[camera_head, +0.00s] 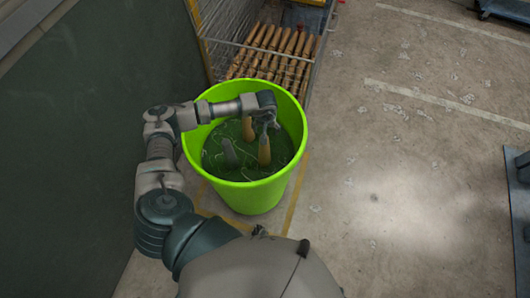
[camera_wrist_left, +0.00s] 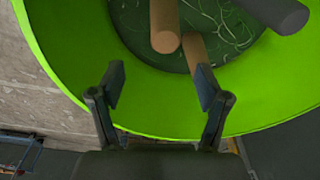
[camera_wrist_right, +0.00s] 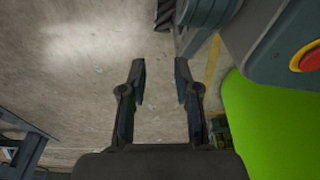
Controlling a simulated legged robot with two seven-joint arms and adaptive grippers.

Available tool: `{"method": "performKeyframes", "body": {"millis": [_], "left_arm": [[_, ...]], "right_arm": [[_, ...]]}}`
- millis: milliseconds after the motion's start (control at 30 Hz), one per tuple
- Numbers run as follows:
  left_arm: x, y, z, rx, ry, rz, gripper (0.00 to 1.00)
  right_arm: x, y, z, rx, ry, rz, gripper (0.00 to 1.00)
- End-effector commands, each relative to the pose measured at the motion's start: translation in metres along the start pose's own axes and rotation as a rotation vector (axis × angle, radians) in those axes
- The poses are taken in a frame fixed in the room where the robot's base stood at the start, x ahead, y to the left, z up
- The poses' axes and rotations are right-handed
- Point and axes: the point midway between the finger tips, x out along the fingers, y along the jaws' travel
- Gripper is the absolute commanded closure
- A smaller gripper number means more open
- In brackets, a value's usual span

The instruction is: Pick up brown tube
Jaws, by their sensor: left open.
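A bright green bucket (camera_head: 250,197) stands on the floor with a dark, strand-covered surface inside. Two brown tubes stand in it, one nearer (camera_head: 264,150) and one farther (camera_head: 248,128), beside a dark grey tube (camera_head: 229,152). My left gripper (camera_head: 266,118) is over the bucket, close above the brown tubes. In the left wrist view its jaws (camera_wrist_left: 160,88) are open and empty. There, two brown tubes (camera_wrist_left: 165,30) (camera_wrist_left: 196,50) show ahead of the jaws, with the grey tube (camera_wrist_left: 278,12) farther right. My right gripper (camera_wrist_right: 161,80) is open and empty over bare floor, outside the head view.
A wire rack (camera_head: 225,50) holding several brown tubes (camera_head: 275,50) stands just behind the bucket. A dark wall panel (camera_head: 90,120) is at the left. The concrete floor (camera_head: 410,150) at the right is clear, with a grey cart (camera_head: 520,200) at the edge.

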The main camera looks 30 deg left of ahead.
Motion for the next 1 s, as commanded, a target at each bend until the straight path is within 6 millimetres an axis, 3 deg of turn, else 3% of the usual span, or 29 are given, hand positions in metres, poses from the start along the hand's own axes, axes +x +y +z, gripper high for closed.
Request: {"method": "performKeyframes", "body": {"millis": [33,200,500,700,1000], "left_arm": [[0.014,-0.001,0.002,-0.001,-0.005,-0.002,0.24],[0.044,-0.001,0.001,-0.001,-0.004,0.001,0.24],[0.071,-0.003,0.007,-0.002,-0.004,0.002,0.24],[0.101,-0.004,0.011,-0.002,-0.003,0.001,0.24],[0.106,-0.005,0.01,-0.002,-0.002,0.004,0.24]], "right_arm": [[0.0,0.0,-0.002,0.0,0.003,0.0,0.69],[-0.003,0.001,-0.009,-0.001,0.011,0.002,0.69],[-0.007,0.002,-0.013,0.0,0.016,0.002,0.69],[-0.001,0.002,-0.001,0.001,-0.004,0.002,0.69],[-0.006,0.002,-0.011,0.001,0.011,0.003,0.69]]}}
